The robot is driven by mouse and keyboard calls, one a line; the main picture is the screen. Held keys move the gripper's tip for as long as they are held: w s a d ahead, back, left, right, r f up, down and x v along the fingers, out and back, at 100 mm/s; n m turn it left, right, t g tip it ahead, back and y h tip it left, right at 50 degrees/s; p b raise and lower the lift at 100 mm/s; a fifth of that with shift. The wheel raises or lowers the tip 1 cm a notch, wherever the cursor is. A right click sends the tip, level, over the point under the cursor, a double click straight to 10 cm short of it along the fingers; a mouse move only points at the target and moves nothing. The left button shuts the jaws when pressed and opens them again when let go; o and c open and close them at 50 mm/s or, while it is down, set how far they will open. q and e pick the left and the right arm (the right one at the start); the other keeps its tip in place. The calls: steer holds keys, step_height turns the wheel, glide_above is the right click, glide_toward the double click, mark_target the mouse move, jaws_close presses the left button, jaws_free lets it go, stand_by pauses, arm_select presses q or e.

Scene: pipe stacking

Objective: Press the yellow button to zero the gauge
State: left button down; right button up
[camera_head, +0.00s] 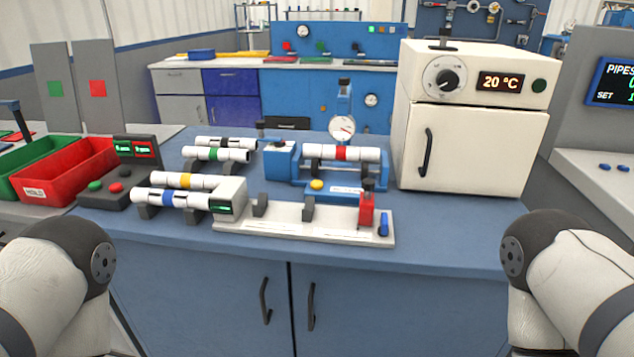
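The yellow button (317,185) is a small round cap on the front of the blue gauge fixture (283,161) near the middle of the bench. The dial gauge (342,128) has a round white face and stands upright above the fixture. A white pipe with a red band (341,153) lies across the fixture under the gauge. The dial reading is too small to make out. Only parts of my two arms show, at the lower left and lower right corners. Both grippers are outside the view.
Several white pipes with coloured bands, including a blue-banded one (168,198), lie on supports to the left. A white fixture with a red block (366,207) lies in front of the button. A white oven (470,118) stands to the right. Red bin (68,172) is at left.

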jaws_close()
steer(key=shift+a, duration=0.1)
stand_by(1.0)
